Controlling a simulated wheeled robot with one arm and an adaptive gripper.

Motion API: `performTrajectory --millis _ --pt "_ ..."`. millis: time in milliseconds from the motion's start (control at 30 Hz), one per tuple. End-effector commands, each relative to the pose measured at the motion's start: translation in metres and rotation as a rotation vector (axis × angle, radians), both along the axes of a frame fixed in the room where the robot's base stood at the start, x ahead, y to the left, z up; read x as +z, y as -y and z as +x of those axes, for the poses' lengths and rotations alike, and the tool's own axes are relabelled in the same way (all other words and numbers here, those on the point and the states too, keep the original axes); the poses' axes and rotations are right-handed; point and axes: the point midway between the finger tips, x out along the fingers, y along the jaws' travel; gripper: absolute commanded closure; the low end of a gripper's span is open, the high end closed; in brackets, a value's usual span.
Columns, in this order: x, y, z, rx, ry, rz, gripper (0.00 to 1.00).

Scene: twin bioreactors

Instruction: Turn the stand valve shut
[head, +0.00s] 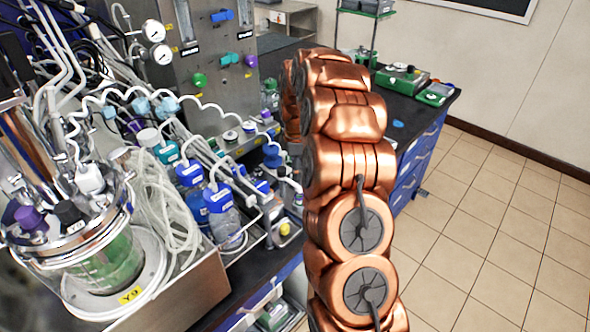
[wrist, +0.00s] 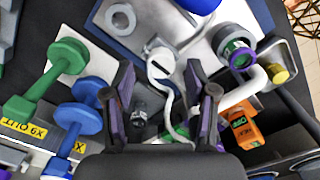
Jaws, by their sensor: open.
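My gripper (wrist: 164,90) is open in the wrist view, with its two dark fingers apart. A white round fitting (wrist: 161,64) with a dark slot and a white tube shows just beyond and between the fingertips; I see no clear contact. An orange piece with white lettering (wrist: 241,122) lies to the right of the right finger. A green handle (wrist: 55,68) and a blue handle (wrist: 83,110) are at the left. I cannot tell for sure which part is the stand valve. In the head view my copper-coloured arm hides the gripper.
A glass vessel with green liquid (head: 105,262) stands at the left of the head view, with blue-capped bottles (head: 222,215) beside it. A steel panel (head: 213,62) with coloured knobs stands behind. Tubes cross the bench. The tiled floor (head: 490,230) at the right is clear.

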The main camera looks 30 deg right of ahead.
Motion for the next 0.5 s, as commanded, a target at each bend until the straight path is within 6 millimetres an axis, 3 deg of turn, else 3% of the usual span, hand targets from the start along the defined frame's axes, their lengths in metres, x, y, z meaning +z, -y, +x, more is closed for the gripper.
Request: performTrajectory --millis 200,500 --pt "-0.015 -0.002 -0.001 0.002 -0.003 0.002 0.43" --pt "-0.016 -0.002 0.000 0.003 -0.001 0.001 0.45"
